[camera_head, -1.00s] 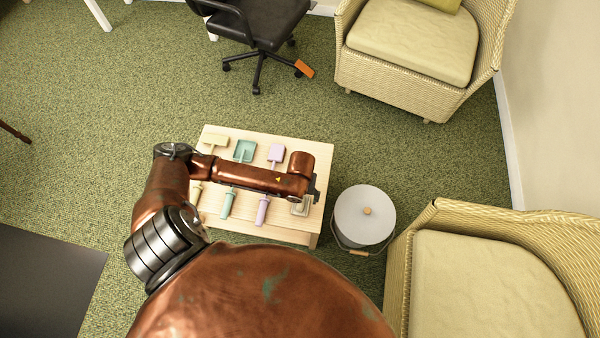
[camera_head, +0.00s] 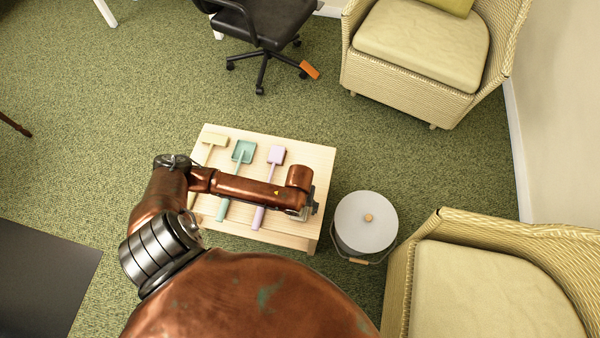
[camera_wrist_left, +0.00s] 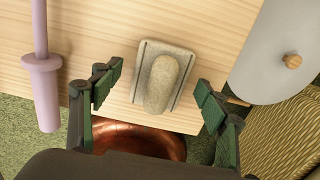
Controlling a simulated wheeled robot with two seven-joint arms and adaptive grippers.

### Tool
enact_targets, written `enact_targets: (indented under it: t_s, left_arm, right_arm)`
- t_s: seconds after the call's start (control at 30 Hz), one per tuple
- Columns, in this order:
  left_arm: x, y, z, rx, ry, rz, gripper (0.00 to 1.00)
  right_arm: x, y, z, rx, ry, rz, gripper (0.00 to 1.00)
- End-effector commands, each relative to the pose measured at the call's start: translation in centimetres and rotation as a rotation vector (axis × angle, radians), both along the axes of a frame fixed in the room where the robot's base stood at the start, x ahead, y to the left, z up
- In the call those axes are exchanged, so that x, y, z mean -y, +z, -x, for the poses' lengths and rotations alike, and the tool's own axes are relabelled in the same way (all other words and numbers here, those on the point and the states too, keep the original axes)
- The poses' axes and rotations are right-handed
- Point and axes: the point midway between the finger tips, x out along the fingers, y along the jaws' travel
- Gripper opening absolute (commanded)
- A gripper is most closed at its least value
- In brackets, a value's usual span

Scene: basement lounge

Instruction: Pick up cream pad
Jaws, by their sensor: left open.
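The cream pad (camera_wrist_left: 178,62), a rectangular plate with a rounded grip bar on top, lies near the edge of the pale wooden table (camera_wrist_left: 130,20). My left gripper (camera_wrist_left: 158,92) is open, with one finger on each side of the pad. Both fingers look apart from it, and their height above it is hard to tell. In the head view the left gripper (camera_head: 306,212) is at the table's near right corner, and the arm and gripper hide the pad. My right gripper is not in view.
A cream brush-like tool (camera_head: 214,141), a teal scoop (camera_head: 243,151) and a lilac tool (camera_head: 276,156) lie on the table left of the gripper. A lidded bucket (camera_head: 365,222) stands close to its right side, near a wicker armchair (camera_head: 490,285).

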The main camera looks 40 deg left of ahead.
Motion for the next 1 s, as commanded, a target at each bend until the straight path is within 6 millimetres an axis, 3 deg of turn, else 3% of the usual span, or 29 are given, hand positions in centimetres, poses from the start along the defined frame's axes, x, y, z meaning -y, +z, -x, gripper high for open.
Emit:
enact_targets:
  t_s: [0.7, 1.0]
  left_arm:
    - [-0.03, 0.01, -0.01, -0.001, 0.000, -0.001, 0.23]
    - [-0.03, 0.12, -0.02, 0.000, 0.000, -0.001, 0.23]
  right_arm:
    - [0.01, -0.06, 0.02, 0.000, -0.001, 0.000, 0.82]
    - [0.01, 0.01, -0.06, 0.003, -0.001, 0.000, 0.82]
